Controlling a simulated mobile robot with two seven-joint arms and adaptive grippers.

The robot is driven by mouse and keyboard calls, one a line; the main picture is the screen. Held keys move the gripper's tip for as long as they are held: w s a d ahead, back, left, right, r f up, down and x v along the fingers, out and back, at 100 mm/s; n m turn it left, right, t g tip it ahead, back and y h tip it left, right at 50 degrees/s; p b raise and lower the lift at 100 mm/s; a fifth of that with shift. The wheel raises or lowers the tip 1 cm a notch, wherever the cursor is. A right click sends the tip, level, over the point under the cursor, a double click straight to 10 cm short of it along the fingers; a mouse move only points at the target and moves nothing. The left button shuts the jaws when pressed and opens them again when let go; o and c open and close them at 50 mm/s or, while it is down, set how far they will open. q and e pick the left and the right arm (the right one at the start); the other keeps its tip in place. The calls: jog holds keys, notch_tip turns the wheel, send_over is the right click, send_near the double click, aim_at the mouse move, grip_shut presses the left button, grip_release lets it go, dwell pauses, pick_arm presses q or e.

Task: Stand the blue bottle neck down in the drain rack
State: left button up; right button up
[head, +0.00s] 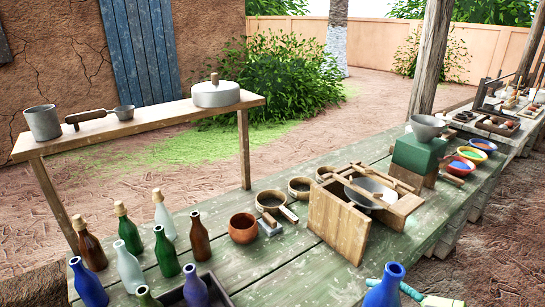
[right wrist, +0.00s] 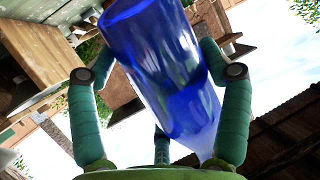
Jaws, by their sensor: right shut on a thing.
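A blue bottle (head: 383,292) shows at the bottom edge of the head view, neck up, its lower part cut off. My right gripper (head: 395,287) has teal fingers around it. In the right wrist view the same blue bottle (right wrist: 160,70) is between the green fingers of my right gripper (right wrist: 160,74), which are shut on it. Another blue bottle (head: 90,285) stands upright at the left end of the green table. My left gripper is not in view.
Several bottles, green (head: 165,253), brown (head: 200,238) and clear (head: 130,235), stand at the table's left. A dark box (head: 219,290) there is cut off by the frame. A wooden stand (head: 338,222) and bowl (head: 243,228) are further back. The front middle table (head: 300,275) is bare.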

aim_at(391, 278)
jog(key=shift+r+p, duration=3.45)
jog(key=shift+r, duration=1.2)
jog(key=m+p, duration=0.4)
jog(key=p, duration=0.1)
jog(key=shift+r, duration=0.15)
jog(key=shift+m+p, duration=0.7)
jog(key=shift+p, duration=0.1)
jog(key=shift+f+m, duration=0.25)
jog(key=shift+m, duration=0.65)
jog(key=m, duration=0.8)
jog(key=shift+m, duration=1.4)
